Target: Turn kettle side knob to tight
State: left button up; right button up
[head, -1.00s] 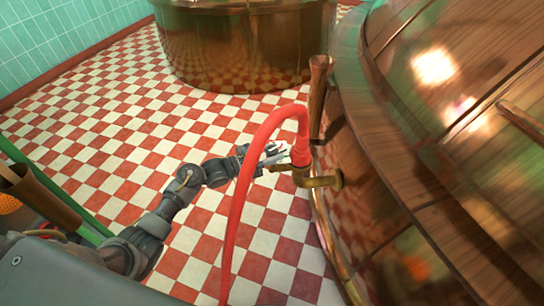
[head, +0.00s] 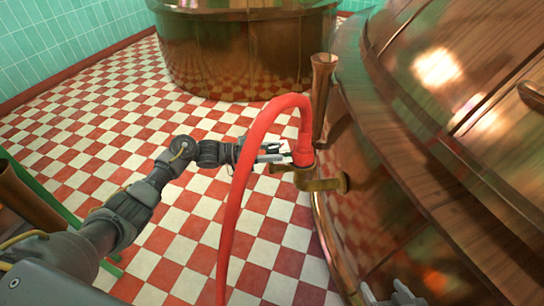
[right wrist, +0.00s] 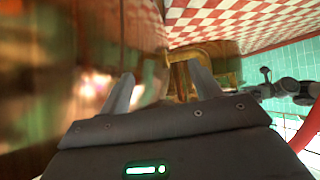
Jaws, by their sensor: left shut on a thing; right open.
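The large copper kettle (head: 375,215) fills the right of the head view. A brass side fitting (head: 328,184) sticks out of its wall, with a small brass lever-like part (head: 280,168) at its outer end; which part is the knob I cannot tell. A red hose (head: 232,215) arches over and ends at this fitting. My left gripper (head: 286,153) is shut on the hose end (head: 303,150); the contact is partly hidden. My right gripper (head: 396,294) is at the bottom edge, open. In the right wrist view, brass pipework (right wrist: 187,70) shows beyond its open fingers (right wrist: 165,82), apart from them.
A copper funnel-topped pipe (head: 322,95) rises beside the fitting. A second copper kettle (head: 240,55) stands at the back. The checkered floor (head: 110,120) between is clear. A brown tube (head: 25,200) is at the left edge.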

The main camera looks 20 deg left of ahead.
pick_arm(q)
jog(key=shift+f+m+g+b, duration=0.15)
jog(key=shift+m+g+b, duration=0.35)
jog(key=shift+b, duration=0.45)
jog(key=shift+g+h+b, duration=0.3)
jog(key=shift+g+b, duration=0.3)
jog(key=shift+b, duration=0.05)
jog(key=shift+m, duration=0.3)
pick_arm(e)
jog(key=a+r+n+t+y, duration=0.1)
jog(key=a+r+t+y, duration=0.2)
jog(key=r, duration=0.3)
jog(key=w+a+r+n+t+y, duration=0.1)
jog(key=a+r+n+t+y, duration=0.1)
jog(key=a+r+t+y, duration=0.2)
jog(key=shift+a+r+t+y, duration=0.35)
jog(key=shift+a+r, duration=0.4)
jog(key=shift+r, duration=0.75)
jog(key=shift+w, duration=0.1)
pick_arm(q)
jog(key=o, duration=1)
jog(key=shift+b+v, duration=0.35)
jog(key=shift+v, duration=5.05)
pick_arm(e)
jog(key=shift+d+r+t+y, duration=0.1)
jog(key=shift+r+t+y, duration=0.15)
jog(key=shift+r+t, duration=0.15)
